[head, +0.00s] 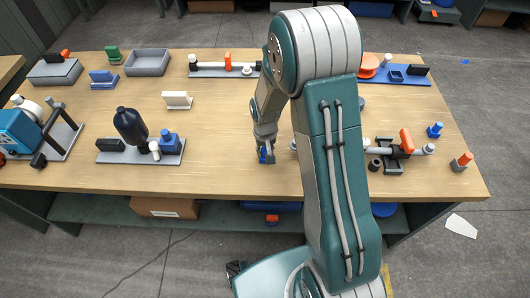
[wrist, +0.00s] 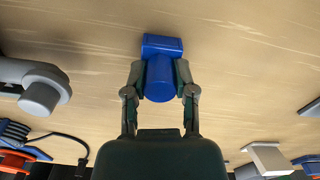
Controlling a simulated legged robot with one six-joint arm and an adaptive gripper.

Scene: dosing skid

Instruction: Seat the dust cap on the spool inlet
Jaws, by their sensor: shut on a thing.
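My gripper (head: 266,155) points down above the middle of the wooden table, left of my arm's big link. It is shut on a blue piece, which I take for the dust cap (wrist: 160,75). This has a round body and a block-shaped end, and both fingers press its sides. In the head view only a small blue part of it shows. A grey pipe with a round end (wrist: 42,95), likely the spool inlet, lies at the left of the wrist view, apart from the cap. In the head view my arm hides part of the spool with the orange lever (head: 406,141).
A skid with a black bottle (head: 130,126) stands left of my gripper. A pipe with an orange handle (head: 228,62) lies at the back. A blue capped piece (head: 435,130) and an orange one (head: 462,162) stand at the right. The table between bottle and gripper is clear.

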